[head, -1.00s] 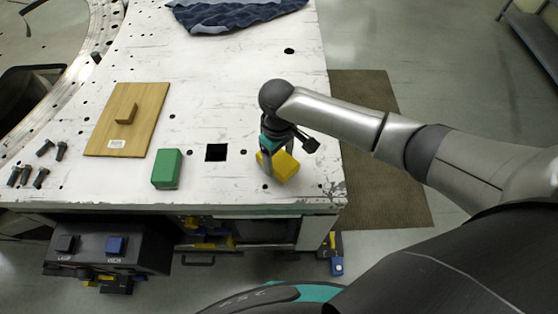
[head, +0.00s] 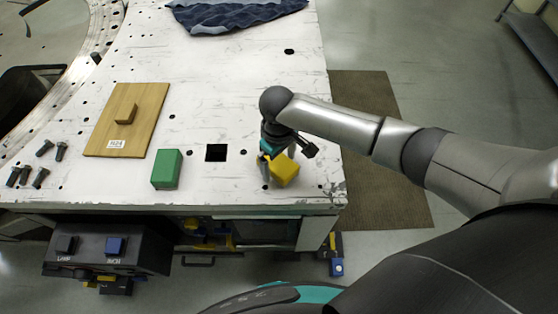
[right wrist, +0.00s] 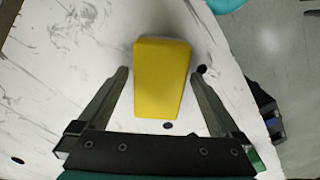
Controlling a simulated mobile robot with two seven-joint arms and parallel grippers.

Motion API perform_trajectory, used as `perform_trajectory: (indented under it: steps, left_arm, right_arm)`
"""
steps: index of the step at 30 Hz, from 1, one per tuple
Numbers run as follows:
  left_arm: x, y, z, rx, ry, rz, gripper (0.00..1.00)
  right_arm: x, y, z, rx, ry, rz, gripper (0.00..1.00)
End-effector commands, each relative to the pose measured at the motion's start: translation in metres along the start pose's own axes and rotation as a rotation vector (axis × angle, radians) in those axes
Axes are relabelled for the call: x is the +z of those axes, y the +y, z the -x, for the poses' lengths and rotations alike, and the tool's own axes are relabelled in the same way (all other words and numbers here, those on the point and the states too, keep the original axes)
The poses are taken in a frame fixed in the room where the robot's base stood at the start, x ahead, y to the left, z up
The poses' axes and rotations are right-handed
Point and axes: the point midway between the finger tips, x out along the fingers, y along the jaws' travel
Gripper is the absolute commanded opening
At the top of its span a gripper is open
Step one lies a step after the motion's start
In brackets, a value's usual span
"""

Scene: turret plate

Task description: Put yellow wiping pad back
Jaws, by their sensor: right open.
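The yellow wiping pad (head: 285,170) lies on the white table near its front right corner. In the right wrist view the pad (right wrist: 162,80) sits between and beyond the fingertips, with a gap on each side. My right gripper (head: 267,172) is open and low at the pad's left side in the head view; it also shows in the right wrist view (right wrist: 160,74). Its fingers do not touch the pad in the wrist view. My left gripper is not in view.
A green block (head: 167,169) and a square hole (head: 216,152) are left of the pad. A wooden board (head: 145,125) with a small block (head: 126,113) and several dark bolts (head: 41,178) lie farther left. A blue cloth (head: 230,14) lies at the back. The table's edges are close to the pad.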

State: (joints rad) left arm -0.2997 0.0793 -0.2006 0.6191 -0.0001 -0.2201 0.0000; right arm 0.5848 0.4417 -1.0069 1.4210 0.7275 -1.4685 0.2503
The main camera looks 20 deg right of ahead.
Motion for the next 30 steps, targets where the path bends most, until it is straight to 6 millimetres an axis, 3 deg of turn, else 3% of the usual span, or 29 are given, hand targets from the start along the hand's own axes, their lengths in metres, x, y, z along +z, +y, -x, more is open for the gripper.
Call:
perform_trajectory:
  steps: [5, 18, 24, 30]
  left_arm:
    - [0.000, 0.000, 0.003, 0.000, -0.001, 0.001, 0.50]
    - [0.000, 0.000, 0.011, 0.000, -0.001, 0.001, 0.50]
    - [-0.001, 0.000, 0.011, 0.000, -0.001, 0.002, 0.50]
    - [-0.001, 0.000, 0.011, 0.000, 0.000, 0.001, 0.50]
  right_arm:
    - [-0.001, 0.000, 0.018, -0.001, 0.003, 0.001, 1.00]
    - [-0.001, 0.001, 0.105, 0.000, 0.003, 0.000, 1.00]
    - [-0.001, 0.000, 0.121, -0.001, 0.002, -0.001, 1.00]
    - [0.000, 0.000, 0.122, 0.000, 0.000, -0.001, 1.00]
